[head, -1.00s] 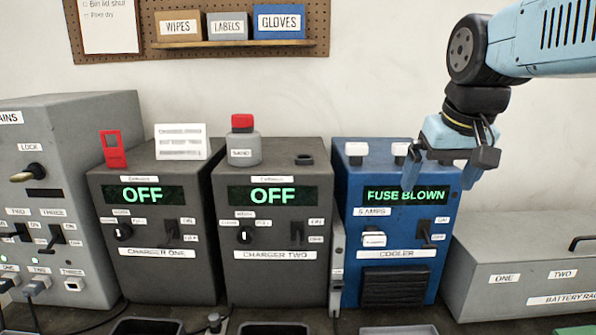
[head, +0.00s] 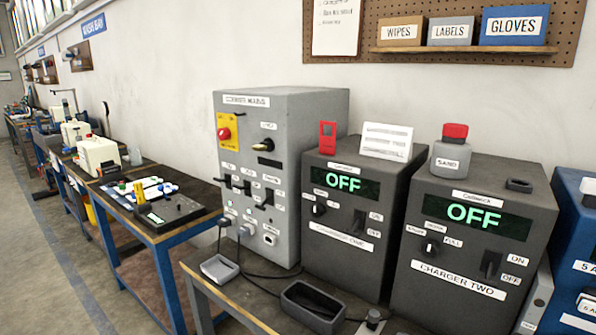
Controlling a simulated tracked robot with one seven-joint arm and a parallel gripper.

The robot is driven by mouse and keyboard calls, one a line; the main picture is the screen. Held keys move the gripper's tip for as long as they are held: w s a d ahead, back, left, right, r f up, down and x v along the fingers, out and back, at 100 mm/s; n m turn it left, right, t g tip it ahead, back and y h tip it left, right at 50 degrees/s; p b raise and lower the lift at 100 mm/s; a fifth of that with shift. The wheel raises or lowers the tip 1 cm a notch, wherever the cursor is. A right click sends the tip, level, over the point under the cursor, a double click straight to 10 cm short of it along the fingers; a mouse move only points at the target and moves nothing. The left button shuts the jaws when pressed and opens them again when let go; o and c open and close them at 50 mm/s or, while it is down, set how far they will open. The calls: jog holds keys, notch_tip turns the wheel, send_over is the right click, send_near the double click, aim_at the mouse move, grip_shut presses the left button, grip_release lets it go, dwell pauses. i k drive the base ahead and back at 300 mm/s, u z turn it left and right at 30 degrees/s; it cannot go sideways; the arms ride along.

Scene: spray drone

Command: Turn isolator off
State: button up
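A grey mains cabinet (head: 301,160) stands on the bench in the middle of the head view. Several small switches are below, and plugs with cables sit low on the front. My gripper and arm are out of view.
Charger one (head: 346,215) and charger two (head: 470,240) stand to the right, both displaying OFF. The blue cooler (head: 571,255) is cut off at the right edge. Grey trays (head: 313,304) and cables lie before the cabinet. Another bench (head: 160,235) and open floor are left.

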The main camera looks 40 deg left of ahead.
aim_at(224, 134)
jog(key=u, duration=0.55)
jog(key=k, duration=0.65)
jog(key=u, duration=0.9)
jog(key=k, duration=0.65)
jog(key=u, duration=0.45)
jog(key=i, duration=0.8)
jog(key=z, duration=0.45)
